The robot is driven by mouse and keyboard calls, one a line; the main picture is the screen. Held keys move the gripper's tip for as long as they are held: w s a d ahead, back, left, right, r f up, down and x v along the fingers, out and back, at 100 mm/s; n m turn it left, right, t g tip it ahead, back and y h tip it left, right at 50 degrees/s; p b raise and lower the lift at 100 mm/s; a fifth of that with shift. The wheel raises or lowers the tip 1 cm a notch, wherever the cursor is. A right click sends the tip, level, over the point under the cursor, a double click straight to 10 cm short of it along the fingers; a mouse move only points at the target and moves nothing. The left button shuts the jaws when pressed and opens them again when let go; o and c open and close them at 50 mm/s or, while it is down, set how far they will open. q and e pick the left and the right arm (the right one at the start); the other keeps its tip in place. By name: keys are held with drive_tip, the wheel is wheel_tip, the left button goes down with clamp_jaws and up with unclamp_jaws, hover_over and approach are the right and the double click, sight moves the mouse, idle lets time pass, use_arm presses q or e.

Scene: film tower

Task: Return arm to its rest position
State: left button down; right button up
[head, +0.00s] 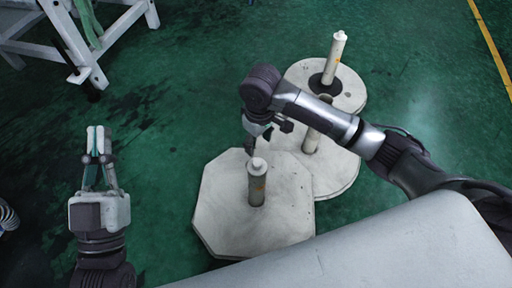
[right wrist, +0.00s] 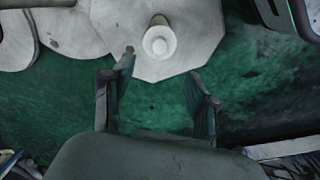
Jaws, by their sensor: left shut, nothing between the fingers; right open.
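My left gripper (head: 98,142) is at the left of the head view, over the green floor, with its fingers together and nothing between them. My right arm reaches in from the right, and its gripper (head: 266,136) hangs above the pale plates, close behind the nearest post in the picture. The right wrist view shows this gripper (right wrist: 163,70) with its two fingers spread and only floor and a plate edge between them. The fingertips are partly hidden by the wrist in the head view.
A pale octagonal plate (head: 225,215) with an upright post (head: 257,184) lies nearest. Behind it are two more pale plates with posts, the farthest post (head: 335,60) standing tallest in view. A white metal frame (head: 85,60) stands at upper left. Floor between it and the plates is clear.

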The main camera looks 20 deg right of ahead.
drive_tip(key=shift+r, duration=0.65)
